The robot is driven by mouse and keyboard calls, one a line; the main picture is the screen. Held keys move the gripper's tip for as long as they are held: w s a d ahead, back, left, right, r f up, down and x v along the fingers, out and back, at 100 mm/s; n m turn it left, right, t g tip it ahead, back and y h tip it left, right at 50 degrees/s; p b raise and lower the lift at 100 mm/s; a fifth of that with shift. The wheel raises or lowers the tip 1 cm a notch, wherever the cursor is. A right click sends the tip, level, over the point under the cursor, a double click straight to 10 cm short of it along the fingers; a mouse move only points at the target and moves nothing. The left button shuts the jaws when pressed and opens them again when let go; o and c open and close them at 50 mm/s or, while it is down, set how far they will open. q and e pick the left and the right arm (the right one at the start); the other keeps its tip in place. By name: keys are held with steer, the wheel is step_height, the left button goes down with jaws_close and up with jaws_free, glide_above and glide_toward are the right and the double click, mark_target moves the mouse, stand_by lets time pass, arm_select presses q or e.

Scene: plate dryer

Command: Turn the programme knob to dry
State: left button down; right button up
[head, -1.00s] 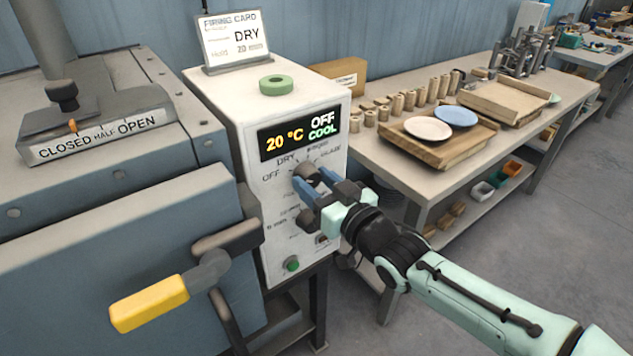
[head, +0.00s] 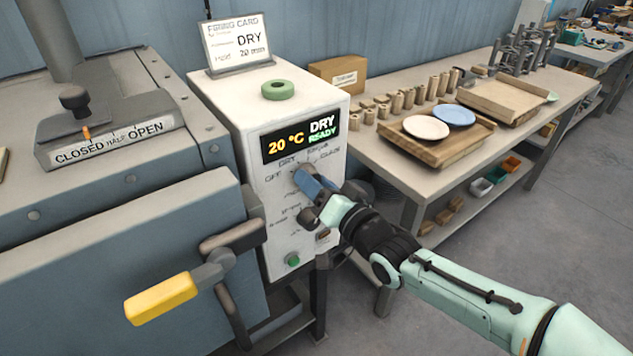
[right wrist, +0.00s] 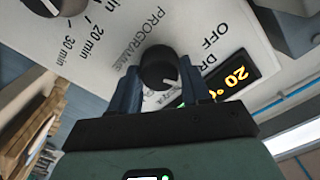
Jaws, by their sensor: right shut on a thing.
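The white control box (head: 245,125) stands right of the kiln, with its display (head: 300,137) reading 20 °C, DRY, READY. The programme knob shows as a dark round knob with a pale pointer line in the right wrist view (right wrist: 159,68). My right gripper (head: 306,178) has its two blue fingers on either side of this knob, shut on it; it also shows in the right wrist view (right wrist: 163,88). In the head view the fingers mostly hide the knob. A firing card (head: 238,44) on the box reads DRY, 20 min. My left gripper is not in view.
The grey kiln (head: 190,240) with a yellow-gripped handle (head: 162,298) is at the left. A second knob (right wrist: 55,3) with minute marks is near the programme knob. A green button (head: 293,259) sits low on the panel. A table with plates (head: 426,127) stands at the right.

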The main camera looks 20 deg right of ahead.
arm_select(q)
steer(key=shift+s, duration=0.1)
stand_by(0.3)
arm_select(e)
steer(key=o, duration=1)
steer(key=shift+o, duration=0.2)
steer(key=shift+s, duration=0.1)
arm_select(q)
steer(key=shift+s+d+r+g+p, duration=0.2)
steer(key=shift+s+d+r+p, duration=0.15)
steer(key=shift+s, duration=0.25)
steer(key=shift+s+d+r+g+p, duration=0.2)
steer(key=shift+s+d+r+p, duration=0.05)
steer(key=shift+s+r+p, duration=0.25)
arm_select(e)
steer(key=v, duration=1.3)
steer(key=shift+s, duration=0.1)
